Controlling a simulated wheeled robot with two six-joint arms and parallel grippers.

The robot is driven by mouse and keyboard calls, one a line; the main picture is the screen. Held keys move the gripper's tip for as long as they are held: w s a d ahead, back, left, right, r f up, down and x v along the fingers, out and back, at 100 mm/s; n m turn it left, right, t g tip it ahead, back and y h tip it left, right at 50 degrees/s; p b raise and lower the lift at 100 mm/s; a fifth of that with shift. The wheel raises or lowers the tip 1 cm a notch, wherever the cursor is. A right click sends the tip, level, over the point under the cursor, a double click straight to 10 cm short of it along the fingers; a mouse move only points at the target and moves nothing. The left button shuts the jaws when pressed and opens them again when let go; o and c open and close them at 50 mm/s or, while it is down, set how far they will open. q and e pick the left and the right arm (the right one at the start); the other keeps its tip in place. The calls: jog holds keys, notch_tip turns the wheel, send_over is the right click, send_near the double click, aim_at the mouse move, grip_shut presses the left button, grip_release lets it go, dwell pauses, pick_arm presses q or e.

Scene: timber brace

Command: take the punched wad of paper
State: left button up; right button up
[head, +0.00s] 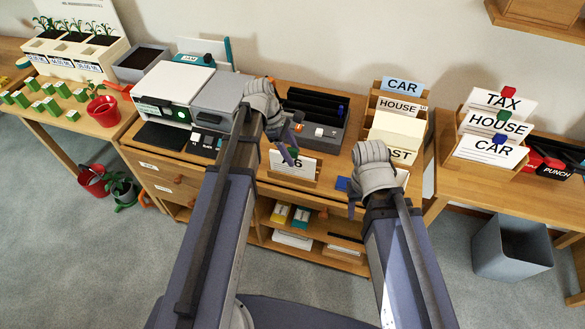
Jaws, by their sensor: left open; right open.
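No paper in view shows clear punch holes, so I cannot tell which wad is punched. A black and red punch (549,166) marked PUNCH stands at the right edge of the right desk; I cannot make out paper in it. Left of it, a wooden rack holds white paper marked TAX (498,101), HOUSE (497,124) and CAR (487,151), with coloured clips. My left gripper (291,152) is open and empty above the middle desk, by a small stand with a card marked 6 (297,164). My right gripper (372,166) is open in front of the middle desk's sorter; its fingertips are mostly hidden.
The sorter (400,108) has CAR and HOUSE dividers. A grey bin (510,248) stands below the right desk. A gap separates the two desks; the carpet in front looks clear.

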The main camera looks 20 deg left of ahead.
pick_arm(q)
jog(key=b+x, duration=0.3)
jog(key=x, duration=0.1)
jog(key=shift+w+a+f, duration=0.15)
jog(key=shift+w+f, duration=0.05)
jog(key=shift+w, duration=0.1)
jog(key=shift+r, duration=0.1)
grip_shut()
